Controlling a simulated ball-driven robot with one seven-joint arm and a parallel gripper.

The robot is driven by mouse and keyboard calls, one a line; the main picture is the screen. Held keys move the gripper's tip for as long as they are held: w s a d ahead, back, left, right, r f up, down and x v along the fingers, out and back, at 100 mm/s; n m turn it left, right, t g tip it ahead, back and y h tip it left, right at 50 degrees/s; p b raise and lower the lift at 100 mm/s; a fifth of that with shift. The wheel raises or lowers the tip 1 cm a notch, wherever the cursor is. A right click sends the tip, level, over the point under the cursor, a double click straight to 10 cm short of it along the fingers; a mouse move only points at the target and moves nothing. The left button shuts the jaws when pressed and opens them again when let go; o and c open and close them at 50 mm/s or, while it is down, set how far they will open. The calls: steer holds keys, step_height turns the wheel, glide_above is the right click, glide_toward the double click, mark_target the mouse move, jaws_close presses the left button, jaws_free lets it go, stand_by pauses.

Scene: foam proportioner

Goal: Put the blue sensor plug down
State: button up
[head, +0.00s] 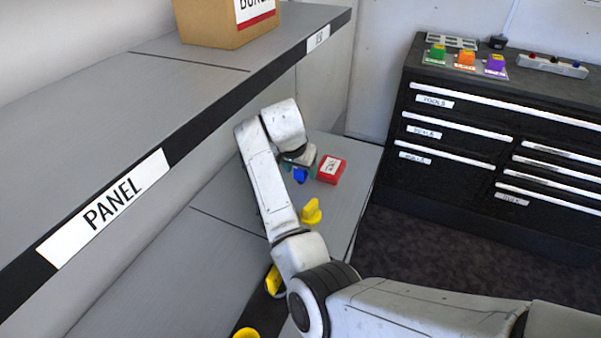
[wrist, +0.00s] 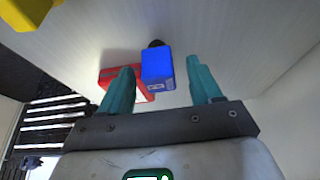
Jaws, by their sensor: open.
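The blue sensor plug (head: 300,175) rests on the grey lower surface (head: 345,215), just left of a red box (head: 331,170). My gripper (wrist: 160,63) is open, with teal fingers on either side of the plug, which shows as a blue block (wrist: 158,70) in the wrist view. A clear gap shows between the plug and the right finger. The left finger is close to the plug, and I cannot tell if they touch. In the head view my wrist hides much of the fingers.
Yellow pieces (head: 311,211) stand nearer along the lower surface. The red box (wrist: 113,78) is partly behind my left finger. A PANEL-labelled shelf (head: 190,85) runs along the left, with a cardboard box (head: 205,22). A black drawer cabinet (head: 480,130) stands right, with coloured plugs on top.

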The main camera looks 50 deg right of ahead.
steer(key=shift+d+f, duration=0.1)
steer(key=shift+f, duration=0.25)
steer(key=shift+c, duration=0.2)
steer(key=c, duration=1.1)
